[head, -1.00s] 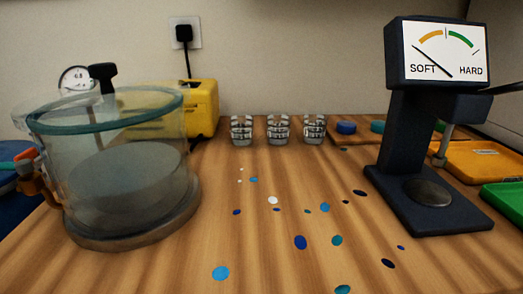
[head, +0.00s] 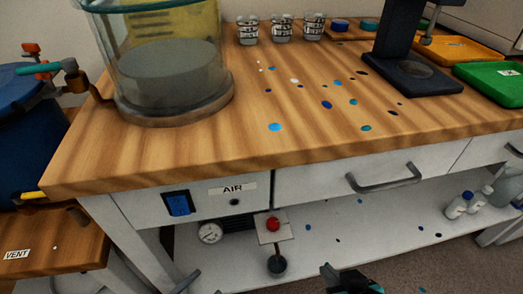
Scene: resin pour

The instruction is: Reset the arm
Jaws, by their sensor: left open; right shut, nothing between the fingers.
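My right gripper (head: 346,281) shows at the bottom edge of the head view, right of centre, dark with teal parts. It is shut and empty, in front of the lower shelf and below the table top. Most of both arms is out of the picture.
The wooden table (head: 330,140) has a glass chamber (head: 165,90) at left, cups (head: 281,30), a dark gauge stand (head: 412,70), and orange (head: 455,48) and green (head: 490,85) trays. Below are a drawer handle (head: 385,178), a red button (head: 273,224) and bottles (head: 458,205).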

